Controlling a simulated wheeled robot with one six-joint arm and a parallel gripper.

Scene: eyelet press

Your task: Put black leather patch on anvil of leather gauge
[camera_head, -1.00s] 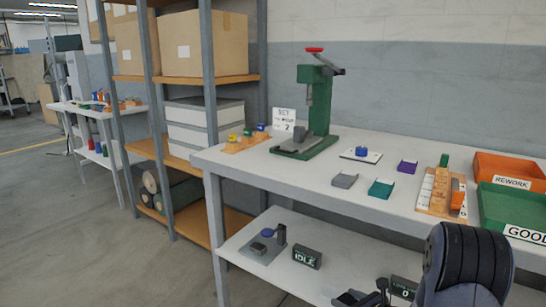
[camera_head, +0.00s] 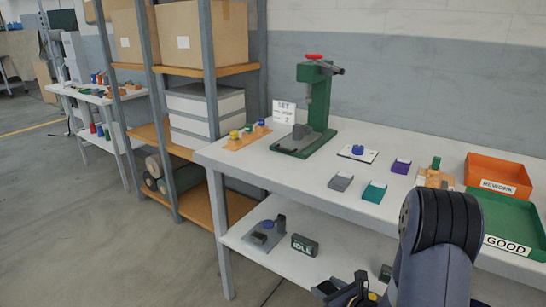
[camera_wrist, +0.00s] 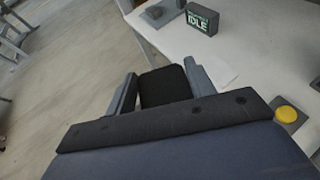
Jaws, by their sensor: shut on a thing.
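My gripper (camera_wrist: 160,88) is shut on the black leather patch (camera_wrist: 166,87), which sits between its two grey fingers in the wrist view. In the head view my gripper (camera_head: 345,290) is low, in front of the bench's lower shelf, and the patch is hard to make out. The leather gauge (camera_head: 262,238) stands on that shelf to the left, with a grey base, a dark upright and a small dark block. The gauge's edge shows at the top of the wrist view (camera_wrist: 158,14). Its anvil is too small to tell apart. My gripper is apart from the gauge.
A display reading IDLE (camera_head: 305,245) stands right of the gauge. A yellow button (camera_wrist: 286,114) is at the wrist view's right. The bench top (camera_head: 250,167) above the shelf carries a green press (camera_head: 318,95), several coloured patches and two trays. Shelf space before the display is clear.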

